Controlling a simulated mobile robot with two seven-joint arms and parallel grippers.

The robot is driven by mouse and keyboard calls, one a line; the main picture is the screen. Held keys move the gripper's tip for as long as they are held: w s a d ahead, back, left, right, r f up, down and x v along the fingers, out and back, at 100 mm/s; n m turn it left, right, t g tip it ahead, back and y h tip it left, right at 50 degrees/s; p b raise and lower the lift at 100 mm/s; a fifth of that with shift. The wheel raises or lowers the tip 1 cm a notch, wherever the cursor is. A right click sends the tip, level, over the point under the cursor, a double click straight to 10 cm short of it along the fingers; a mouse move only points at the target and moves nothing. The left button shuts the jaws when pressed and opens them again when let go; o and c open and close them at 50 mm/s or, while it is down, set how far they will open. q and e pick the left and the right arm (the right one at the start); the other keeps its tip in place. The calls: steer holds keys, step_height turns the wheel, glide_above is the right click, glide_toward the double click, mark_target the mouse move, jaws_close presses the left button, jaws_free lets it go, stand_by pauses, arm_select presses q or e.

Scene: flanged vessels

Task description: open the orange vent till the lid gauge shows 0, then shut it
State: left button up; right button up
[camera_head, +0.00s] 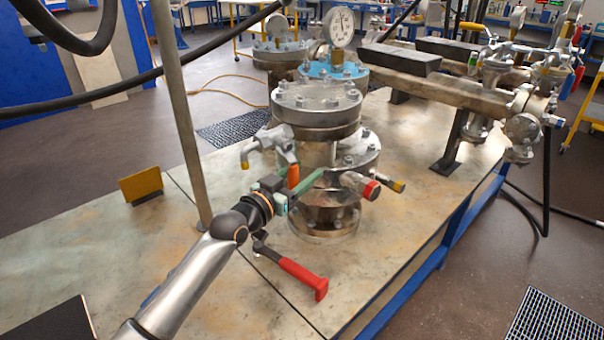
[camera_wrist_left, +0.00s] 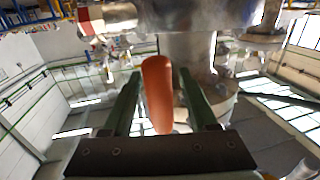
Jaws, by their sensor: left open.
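The orange vent handle (camera_head: 293,174) hangs below a grey valve (camera_head: 271,146) on the left side of the flanged vessel (camera_head: 317,108). The lid gauge (camera_head: 341,27) is a round white dial above the blue lid part; its reading is too small to tell. My left gripper (camera_head: 301,178) is open at the orange handle. In the left wrist view the orange handle (camera_wrist_left: 157,92) stands between the two green fingers of my left gripper (camera_wrist_left: 159,76), with a gap visible on both sides. My right gripper is not in view.
A red-handled hammer (camera_head: 303,276) lies on the bench (camera_head: 250,290) below my left gripper. A red-ended stub (camera_head: 360,186) sticks out of the vessel on the right. A grey post (camera_head: 178,110) stands left of the vessel, and a yellow plate (camera_head: 141,185) is farther left.

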arm_select(q)
steer(key=shift+c, duration=0.3)
jaws_close()
stand_by(1.1)
